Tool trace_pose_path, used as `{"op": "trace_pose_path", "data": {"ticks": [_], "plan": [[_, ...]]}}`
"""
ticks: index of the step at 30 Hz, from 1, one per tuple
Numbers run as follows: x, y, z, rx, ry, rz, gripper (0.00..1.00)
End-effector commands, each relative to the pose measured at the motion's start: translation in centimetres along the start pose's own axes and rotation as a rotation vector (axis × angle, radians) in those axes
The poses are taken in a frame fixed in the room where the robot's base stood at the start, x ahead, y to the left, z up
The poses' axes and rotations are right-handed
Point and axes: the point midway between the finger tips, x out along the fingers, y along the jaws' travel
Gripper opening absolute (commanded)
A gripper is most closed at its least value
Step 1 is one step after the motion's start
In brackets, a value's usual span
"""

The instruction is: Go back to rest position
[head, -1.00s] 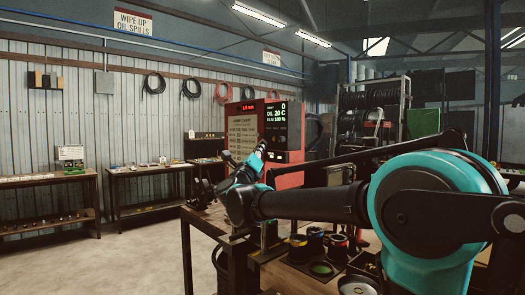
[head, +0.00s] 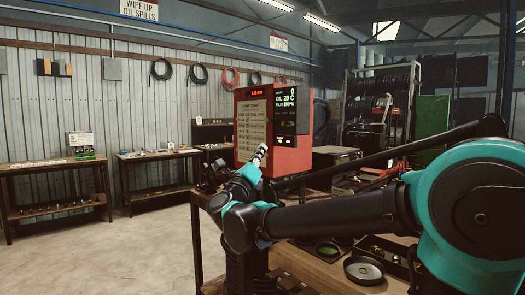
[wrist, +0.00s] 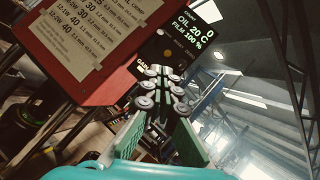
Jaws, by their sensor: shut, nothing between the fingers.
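The red hose crimper (head: 290,158) stands on the bench, with a chart on its front and a lit display. My gripper (head: 259,155) is in front of the crimper's lower front in the head view, small and partly blurred into it. In the wrist view my gripper (wrist: 163,72) has its fingertips together with nothing between them. The crimper's red front (wrist: 100,85) and its display (wrist: 190,25) show beyond the fingers, tilted in the picture.
The bench (head: 310,265) holds a round dish (head: 363,269) and a dark tray (head: 385,252) under my arm. Side tables (head: 55,168) stand along the left wall. A hose rack (head: 380,110) stands behind at the right. The floor at the left is clear.

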Motion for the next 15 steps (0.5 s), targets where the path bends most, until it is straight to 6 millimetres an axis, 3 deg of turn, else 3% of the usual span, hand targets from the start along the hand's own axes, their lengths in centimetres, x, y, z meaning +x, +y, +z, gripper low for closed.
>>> {"op": "trace_pose_path", "data": {"ticks": [9,15], "plan": [[0.1,0.3,-0.1,-0.030,-0.023,0.018,0.00],[-0.2,3.3,-1.0,-0.275,-0.195,0.167,0.00]]}}
